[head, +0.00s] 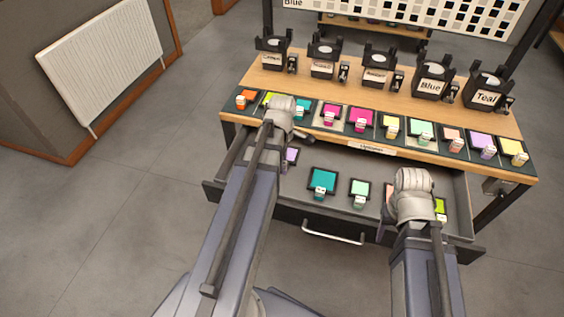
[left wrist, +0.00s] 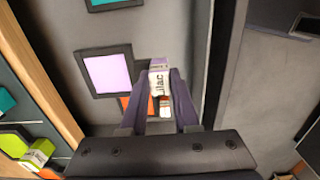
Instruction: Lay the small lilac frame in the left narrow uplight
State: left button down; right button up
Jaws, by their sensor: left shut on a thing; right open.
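The small lilac frame (left wrist: 108,73) has a dark border and a white tab marked "Lilac" (left wrist: 161,88). My left gripper (left wrist: 161,76) is shut on that tab. The frame is over the drawer's left end, and I cannot tell whether it touches the floor. In the head view the lilac frame (head: 291,155) shows partly beside my left gripper (head: 300,136). The leftmost narrow black uplight (head: 272,40) stands at the back of the table, apart from the gripper, its label too small to read. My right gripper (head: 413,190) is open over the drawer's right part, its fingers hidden.
The open drawer (head: 275,208) also holds a teal frame (head: 322,180), a mint frame (head: 359,188) and others. An orange piece (left wrist: 128,103) shows beside the lilac frame. A row of coloured frames crosses the tabletop (head: 250,80), before several uplights, including Blue (head: 431,86) and Teal (head: 485,98).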

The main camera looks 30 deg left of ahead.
notch_tip(320, 180, up, 24)
jog(key=p, duration=2.3)
jog(key=shift+f, duration=0.25)
